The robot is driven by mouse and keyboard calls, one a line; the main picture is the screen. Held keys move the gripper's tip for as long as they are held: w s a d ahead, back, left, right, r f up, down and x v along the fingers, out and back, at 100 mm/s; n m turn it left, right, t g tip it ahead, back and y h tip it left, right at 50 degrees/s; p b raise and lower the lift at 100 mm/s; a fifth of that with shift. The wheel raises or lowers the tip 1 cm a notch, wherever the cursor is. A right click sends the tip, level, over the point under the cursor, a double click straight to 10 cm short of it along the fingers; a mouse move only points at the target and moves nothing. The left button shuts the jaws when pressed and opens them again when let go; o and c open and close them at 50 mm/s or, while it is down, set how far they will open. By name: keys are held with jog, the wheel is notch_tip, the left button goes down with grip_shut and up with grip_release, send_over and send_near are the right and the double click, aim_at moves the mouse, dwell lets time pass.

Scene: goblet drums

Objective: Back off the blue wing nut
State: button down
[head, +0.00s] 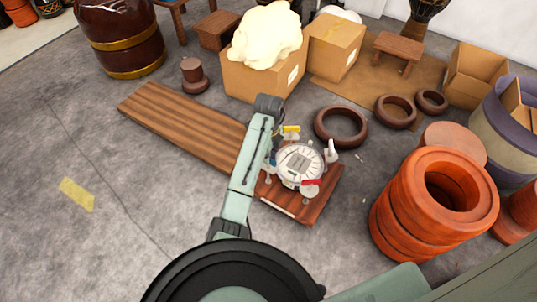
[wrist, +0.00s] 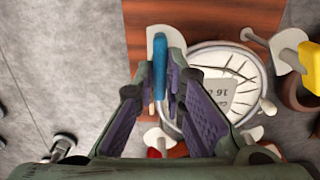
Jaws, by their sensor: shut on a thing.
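The blue wing nut (wrist: 160,64) is a slim blue bar beside the drum's rim, in front of a pale rounded plate. My gripper (wrist: 161,80) has its two purple-padded fingers on either side of the bar, shut on it. The lower part of the wing nut is hard to make out between the fingers. The drum (wrist: 225,62) has a white round head with a grey block marked 16. In the head view the drum (head: 301,157) stands on a reddish wooden board, and my arm hides most of the gripper.
A yellow wing nut (wrist: 309,61) is at the drum's right in the wrist view. Dark rings (head: 341,126) lie behind; stacked orange rings (head: 412,220) stand right.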

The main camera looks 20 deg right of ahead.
jog(key=n+p, duration=0.1)
jog(key=p, duration=0.1)
jog(key=n+p, duration=0.1)
jog(key=p, duration=0.1)
jog(key=shift+s+r+n, duration=0.1)
jog(key=shift+r+n, duration=0.2)
jog(key=shift+r, duration=0.05)
jog(key=n+p, duration=0.3)
jog(key=p, duration=0.1)
jog(key=shift+n, duration=0.3)
jog(key=n+p, duration=0.5)
jog(key=n, duration=0.1)
jog(key=shift+f, duration=0.15)
jog(key=n+p, duration=0.3)
jog(key=n, duration=0.3)
jog(key=shift+f+n, duration=0.1)
jog(key=shift+n, duration=0.3)
jog(key=n+p, duration=0.2)
jog(key=n, duration=0.4)
jog(key=shift+a+f, duration=0.1)
jog(key=shift+n, duration=0.3)
jog(key=c, duration=1.7)
grip_release()
jog(key=shift+o, duration=0.2)
